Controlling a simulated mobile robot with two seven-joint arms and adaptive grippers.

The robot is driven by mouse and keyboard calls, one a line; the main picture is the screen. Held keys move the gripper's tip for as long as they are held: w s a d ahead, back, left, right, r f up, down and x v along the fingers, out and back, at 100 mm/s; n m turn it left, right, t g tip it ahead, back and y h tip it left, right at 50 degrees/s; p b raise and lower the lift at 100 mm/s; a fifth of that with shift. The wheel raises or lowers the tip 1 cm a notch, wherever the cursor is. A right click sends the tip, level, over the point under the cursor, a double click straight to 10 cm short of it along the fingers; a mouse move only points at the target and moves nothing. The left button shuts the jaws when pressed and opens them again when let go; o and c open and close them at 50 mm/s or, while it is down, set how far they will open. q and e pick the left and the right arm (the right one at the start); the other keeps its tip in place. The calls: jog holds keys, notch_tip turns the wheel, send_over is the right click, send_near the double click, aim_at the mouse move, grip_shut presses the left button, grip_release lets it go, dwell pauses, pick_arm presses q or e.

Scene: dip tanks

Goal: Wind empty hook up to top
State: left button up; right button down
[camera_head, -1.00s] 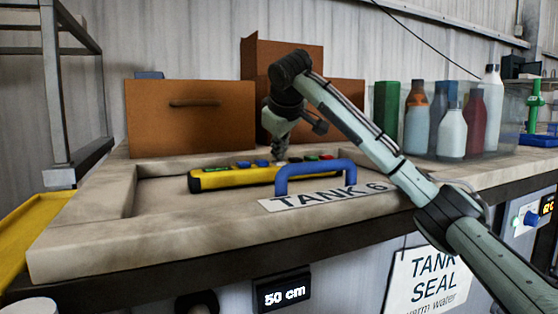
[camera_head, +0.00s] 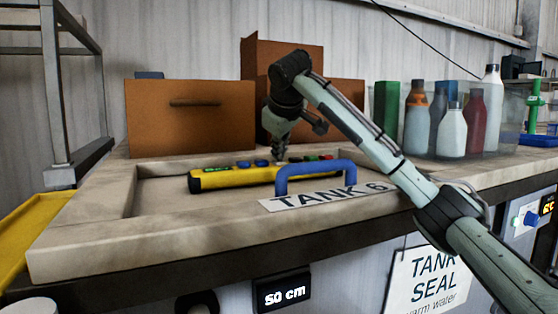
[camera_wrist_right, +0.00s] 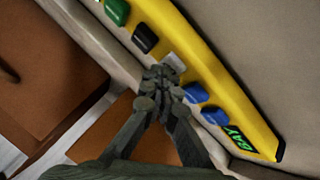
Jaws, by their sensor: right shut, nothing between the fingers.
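The yellow control pendant (camera_head: 235,178) lies in the shallow recess of the bench top. It has a row of coloured buttons, with blue, green, red and black ones showing, and it also shows in the right wrist view (camera_wrist_right: 228,92). My right gripper (camera_head: 280,158) points down at the pendant. In the right wrist view its shut, empty fingertips (camera_wrist_right: 162,78) are at a pale grey button (camera_wrist_right: 176,64), between the black button and the blue buttons. I cannot tell whether they press it. A display (camera_head: 283,292) below reads 50 cm. No hook is in view. My left gripper is not in view.
Brown boxes (camera_head: 190,118) stand behind. Several bottles (camera_head: 452,130) stand at the back right. A TANK SEAL sign (camera_head: 428,280) hangs on the front.

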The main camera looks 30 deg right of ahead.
jog(key=shift+r, duration=0.1)
dwell(0.5)
jog(key=shift+r+p, duration=0.8)
jog(key=shift+r, duration=2.5)
